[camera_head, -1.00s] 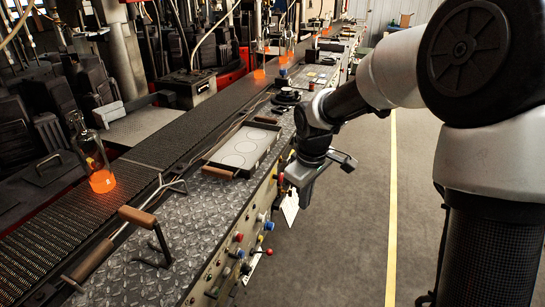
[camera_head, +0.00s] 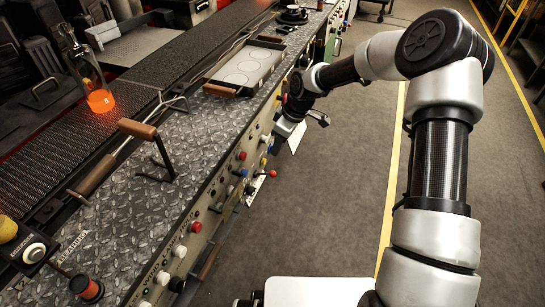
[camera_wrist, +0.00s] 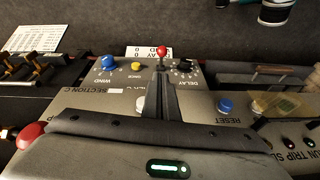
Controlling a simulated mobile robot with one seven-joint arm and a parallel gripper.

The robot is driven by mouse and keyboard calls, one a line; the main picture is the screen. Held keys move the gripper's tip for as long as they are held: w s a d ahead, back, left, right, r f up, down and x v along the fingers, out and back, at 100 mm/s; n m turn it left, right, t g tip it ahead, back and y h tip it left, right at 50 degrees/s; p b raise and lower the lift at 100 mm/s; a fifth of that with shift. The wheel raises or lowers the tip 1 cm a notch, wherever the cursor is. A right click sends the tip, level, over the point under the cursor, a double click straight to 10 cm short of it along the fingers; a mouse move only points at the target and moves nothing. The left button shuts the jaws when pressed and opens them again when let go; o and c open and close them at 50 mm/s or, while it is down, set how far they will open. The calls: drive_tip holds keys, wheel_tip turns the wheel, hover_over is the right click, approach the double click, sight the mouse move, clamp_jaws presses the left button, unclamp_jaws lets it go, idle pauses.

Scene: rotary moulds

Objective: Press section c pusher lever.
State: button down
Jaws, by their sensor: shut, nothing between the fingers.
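In the wrist view, a panel (camera_wrist: 75,105) lettered SECTION C carries a small lever with a red ball knob (camera_wrist: 161,50). My gripper (camera_wrist: 161,76) is shut and empty, its dark fingers pointing toward that lever. The fingertips appear close to the lever's stem, which they partly hide; I cannot tell whether they touch. In the head view, my gripper (camera_head: 277,147) is at the front face of the machine. A red-ball lever (camera_head: 272,173) shows just below it there; I cannot tell whether it is the same lever.
Around the lever in the wrist view are a blue knob (camera_wrist: 108,63), a yellow button (camera_wrist: 138,66), a black delay knob (camera_wrist: 184,66), a blue reset button (camera_wrist: 225,104) and a red button (camera_wrist: 30,135). The floor (camera_head: 335,210) beside the machine is clear.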

drive_tip(key=b+x, duration=0.2)
drive_tip(key=x, duration=0.7)
drive_tip(key=shift+f, duration=0.15)
drive_tip(key=shift+s+d, duration=0.1)
